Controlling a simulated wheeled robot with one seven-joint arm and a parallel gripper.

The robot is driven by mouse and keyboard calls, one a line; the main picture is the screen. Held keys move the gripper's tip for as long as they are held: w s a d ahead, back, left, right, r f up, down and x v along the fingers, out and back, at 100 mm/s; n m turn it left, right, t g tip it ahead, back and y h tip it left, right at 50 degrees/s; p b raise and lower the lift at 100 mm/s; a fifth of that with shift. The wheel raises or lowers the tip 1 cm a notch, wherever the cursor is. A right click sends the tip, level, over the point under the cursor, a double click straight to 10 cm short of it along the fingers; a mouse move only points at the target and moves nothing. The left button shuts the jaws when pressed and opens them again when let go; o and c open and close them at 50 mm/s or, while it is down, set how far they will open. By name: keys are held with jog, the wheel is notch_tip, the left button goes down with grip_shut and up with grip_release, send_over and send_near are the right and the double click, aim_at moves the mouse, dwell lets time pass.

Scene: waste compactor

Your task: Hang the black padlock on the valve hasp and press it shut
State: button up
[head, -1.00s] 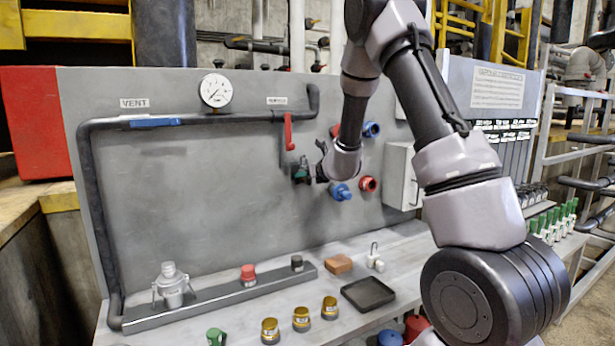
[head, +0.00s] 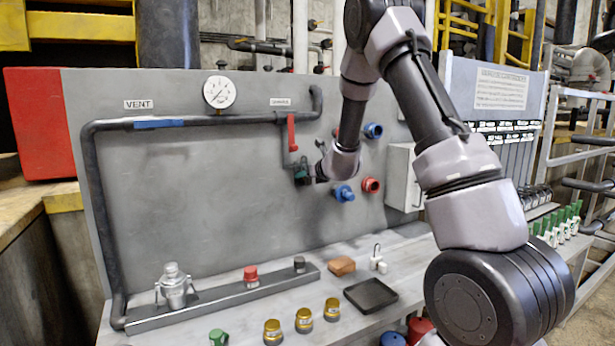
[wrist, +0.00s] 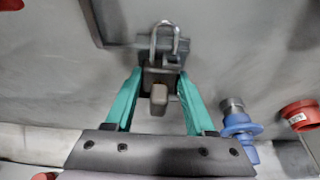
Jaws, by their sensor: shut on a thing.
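My gripper (wrist: 160,78) has teal fingers and is shut on the black padlock (wrist: 160,76). In the wrist view the padlock's grey U-shaped shackle (wrist: 177,42) points up in front of a dark bracket, the valve hasp (wrist: 146,43). The shackle overlaps the hasp; I cannot tell whether it passes through it or is pressed shut. In the head view my gripper (head: 302,172) is at the panel, just below the red valve lever (head: 292,132). The padlock is too small and covered to make out there.
A blue fitting (head: 343,193) and a red fitting (head: 370,185) stick out of the panel right of my gripper. A grey box (head: 400,175) is farther right.

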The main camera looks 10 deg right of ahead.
jog(key=shift+f, duration=0.15)
dwell(0.4)
jog(key=o, duration=1.3)
jog(key=shift+c, duration=0.5)
jog(key=shift+s+d, duration=0.15)
jog(key=shift+s, duration=0.25)
jog(key=v, duration=0.6)
jog(key=shift+s+r, duration=0.1)
jog(key=shift+r, duration=0.2)
